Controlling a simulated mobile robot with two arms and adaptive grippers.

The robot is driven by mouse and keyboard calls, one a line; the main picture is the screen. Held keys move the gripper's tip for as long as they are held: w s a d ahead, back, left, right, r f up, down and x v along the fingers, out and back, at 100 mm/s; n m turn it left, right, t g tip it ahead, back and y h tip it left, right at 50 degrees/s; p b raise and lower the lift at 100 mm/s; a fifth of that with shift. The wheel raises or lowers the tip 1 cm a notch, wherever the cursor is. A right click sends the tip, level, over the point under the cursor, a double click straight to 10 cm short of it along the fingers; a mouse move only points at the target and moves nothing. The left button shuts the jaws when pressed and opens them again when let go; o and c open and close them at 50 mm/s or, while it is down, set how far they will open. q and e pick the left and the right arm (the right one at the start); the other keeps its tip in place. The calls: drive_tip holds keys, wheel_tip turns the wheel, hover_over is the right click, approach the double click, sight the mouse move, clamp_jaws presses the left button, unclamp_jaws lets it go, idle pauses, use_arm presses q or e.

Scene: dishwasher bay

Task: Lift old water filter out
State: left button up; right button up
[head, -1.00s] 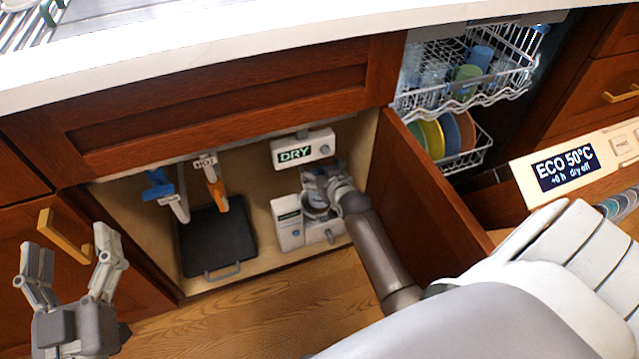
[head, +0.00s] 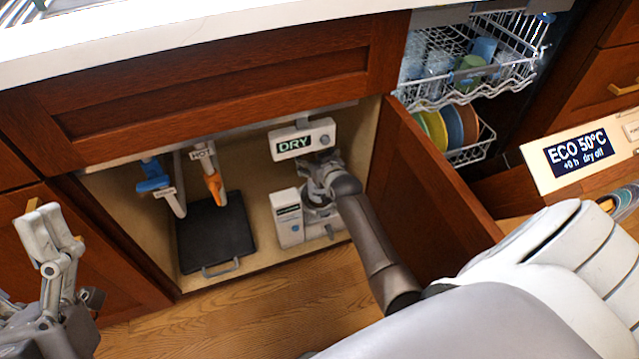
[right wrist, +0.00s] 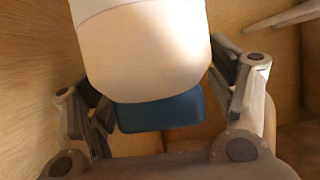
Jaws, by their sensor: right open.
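My right gripper (head: 318,178) is inside the open under-sink cabinet, at the white filter unit (head: 289,218) below the DRY display. In the right wrist view its fingers (right wrist: 163,85) are open, one on each side of a white rounded body (right wrist: 148,55) with a blue block (right wrist: 160,112) at its end. This looks like the old water filter; contact with the fingers cannot be made out. In the head view the gripper and arm hide most of it. My left gripper (head: 50,235) is at the left edge, outside the cabinet, seen side-on with its fingers overlapping.
A blue-handled valve (head: 154,176) and an orange-handled HOT valve (head: 213,186) hang left of the unit. A black tray (head: 215,240) lies on the cabinet floor. The open cabinet door (head: 425,185) stands right of my forearm. Dishwasher racks (head: 480,80) are pulled out beyond it.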

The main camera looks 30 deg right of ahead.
drive_tip(key=c, duration=1.6)
drive_tip(key=shift+r, duration=0.1)
clamp_jaws()
drive_tip(key=shift+r, duration=0.1)
